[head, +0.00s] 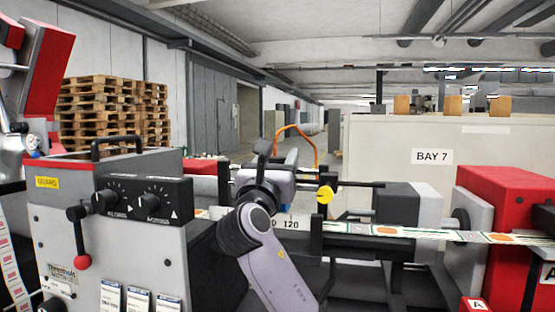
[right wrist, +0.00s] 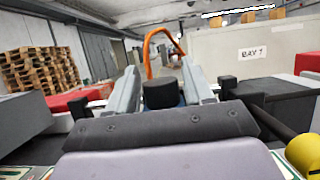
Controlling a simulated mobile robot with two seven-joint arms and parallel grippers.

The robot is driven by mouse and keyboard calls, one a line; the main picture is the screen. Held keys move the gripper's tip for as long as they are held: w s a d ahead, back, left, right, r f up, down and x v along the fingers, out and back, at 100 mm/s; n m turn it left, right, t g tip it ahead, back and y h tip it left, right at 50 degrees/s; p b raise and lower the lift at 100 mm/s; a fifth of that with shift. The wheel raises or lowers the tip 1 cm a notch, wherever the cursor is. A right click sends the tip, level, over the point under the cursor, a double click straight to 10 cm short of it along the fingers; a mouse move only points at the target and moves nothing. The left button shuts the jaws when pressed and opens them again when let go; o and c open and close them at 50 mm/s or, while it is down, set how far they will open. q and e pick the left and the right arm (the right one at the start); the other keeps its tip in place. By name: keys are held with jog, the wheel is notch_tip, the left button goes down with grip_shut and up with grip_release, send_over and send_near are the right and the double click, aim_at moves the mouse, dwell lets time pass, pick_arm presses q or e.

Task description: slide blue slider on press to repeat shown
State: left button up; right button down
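The press is the machine with a white scale strip (head: 291,223), on which "120" can be read beside my gripper. The blue slider (right wrist: 182,101) shows only as a small blue patch under a black round knob (right wrist: 163,94) in the right wrist view. My right gripper (right wrist: 162,68) is over the scale, its two grey fingers apart on either side of the knob. A narrow gap seems to show beside the knob; contact is unclear. In the head view my right gripper (head: 265,150) and arm hide the slider and part of the scale. My left gripper is not identifiable.
A yellow knob (head: 324,195) stands just right of the gripper on a black bracket. A printed label web (head: 400,232) runs right to a red unit (head: 505,215). A grey control cabinet (head: 120,235) with a red-ball lever (head: 83,262) stands left. An orange cable (head: 315,150) arches behind.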

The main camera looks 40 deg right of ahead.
jog(key=w+a, duration=0.2)
jog(key=w, duration=0.1)
jog(key=shift+a, duration=0.4)
jog(key=c, duration=0.7)
grip_release()
jog(key=b+v, duration=0.2)
jog(key=v, duration=0.4)
jog(key=shift+s+a+f, duration=0.15)
jog(key=shift+s+a, duration=0.2)
jog(key=shift+a, duration=0.1)
